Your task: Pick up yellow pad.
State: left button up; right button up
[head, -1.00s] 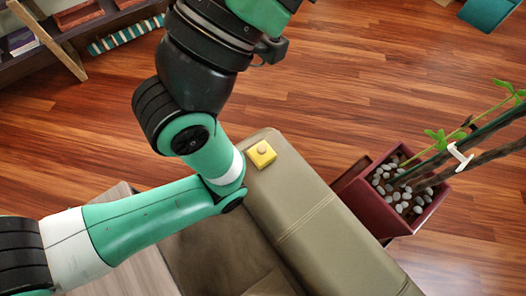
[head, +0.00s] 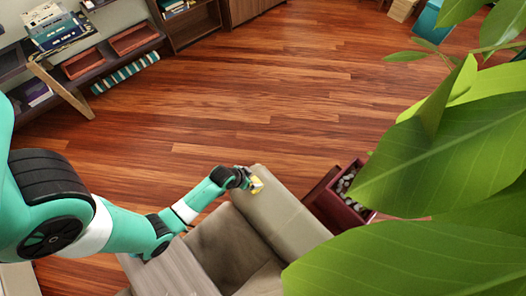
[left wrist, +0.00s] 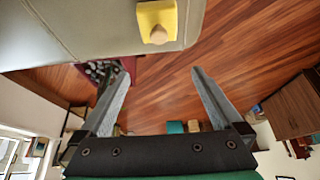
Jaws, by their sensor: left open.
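The yellow pad (head: 257,186) is small and square and lies on the end of the sofa's olive-beige armrest (head: 285,222). In the left wrist view the yellow pad (left wrist: 155,15) shows at the top with a round tan knob (left wrist: 158,35) on it. My left gripper (head: 248,178) is right beside the pad in the head view, partly covering it. In the left wrist view the left gripper (left wrist: 160,75) is open, with nothing between its fingers, and the pad is beyond the fingertips. My right gripper is not in view.
Large plant leaves (head: 450,150) cover the right of the head view. A dark red planter (head: 345,205) with pebbles stands beside the armrest. Low shelves (head: 110,50) line the back left. Wooden floor (head: 270,100) beyond the sofa is clear.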

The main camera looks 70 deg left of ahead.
pick_arm(q)
jog(key=shift+g, duration=0.4)
jog(key=f+b, duration=0.3)
jog(key=f, duration=0.1)
jog(key=s+f+b, duration=0.1)
jog(key=f+b, duration=0.1)
jog(key=shift+d+f+b, duration=0.25)
jog(key=shift+f+b, duration=0.1)
jog(key=shift+f, duration=0.05)
jog(key=shift+w+a+f, duration=0.1)
jog(key=shift+w+f, duration=0.05)
jog(key=shift+f, duration=0.1)
jog(key=b+x, duration=0.3)
jog(key=x, duration=0.2)
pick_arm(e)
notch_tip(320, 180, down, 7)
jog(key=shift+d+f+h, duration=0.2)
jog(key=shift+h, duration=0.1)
pick_arm(q)
jog(key=shift+c, duration=0.2)
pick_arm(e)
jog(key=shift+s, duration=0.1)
